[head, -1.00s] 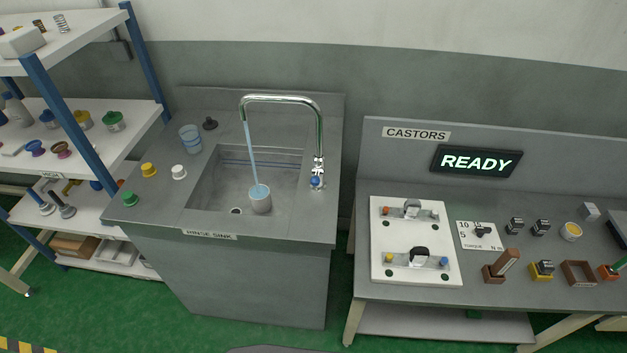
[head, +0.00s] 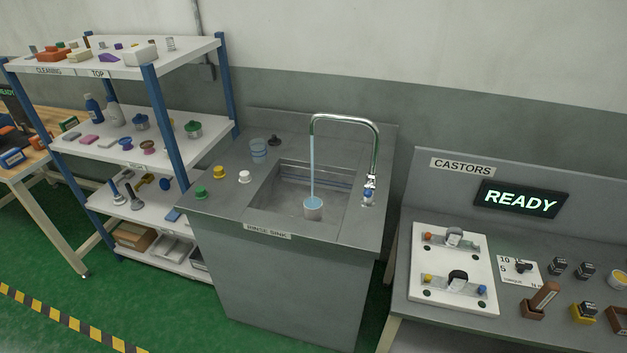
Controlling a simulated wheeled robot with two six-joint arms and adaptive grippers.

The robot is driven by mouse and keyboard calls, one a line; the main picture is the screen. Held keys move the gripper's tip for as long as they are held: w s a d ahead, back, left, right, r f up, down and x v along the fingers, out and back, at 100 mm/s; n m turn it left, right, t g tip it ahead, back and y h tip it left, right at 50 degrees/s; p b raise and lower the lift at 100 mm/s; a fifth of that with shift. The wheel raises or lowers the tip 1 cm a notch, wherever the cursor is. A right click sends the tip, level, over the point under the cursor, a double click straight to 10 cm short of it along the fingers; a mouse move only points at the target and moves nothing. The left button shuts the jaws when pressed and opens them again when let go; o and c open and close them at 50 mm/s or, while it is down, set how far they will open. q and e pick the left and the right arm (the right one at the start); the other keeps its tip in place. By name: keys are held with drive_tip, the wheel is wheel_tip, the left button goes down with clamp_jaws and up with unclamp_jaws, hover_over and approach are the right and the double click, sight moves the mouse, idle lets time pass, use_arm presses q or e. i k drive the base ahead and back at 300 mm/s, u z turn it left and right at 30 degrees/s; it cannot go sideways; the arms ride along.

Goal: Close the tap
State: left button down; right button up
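The chrome tap (head: 375,150) stands at the right rear of the rinse sink, its spout arching left over the basin. A small blue-marked handle (head: 368,193) sits at its base. A stream of water (head: 312,170) runs from the spout into a cup (head: 313,209) standing in the basin. The cup looks full of water. The sink basin (head: 270,190) is set in a grey counter labelled RINSE SINK. Neither of my grippers is in view.
On the counter are a clear bluish cup (head: 259,150), a dark stopper (head: 274,140), and yellow, white and green knobs. A shelf rack (head: 160,120) stands left. The CASTORS bench (head: 405,290) stands right, with a gap between. Green floor lies open in front.

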sight(369, 190)
drive_tip(key=u, duration=0.5)
drive_tip(key=i, duration=0.75)
drive_tip(key=z, duration=1.3)
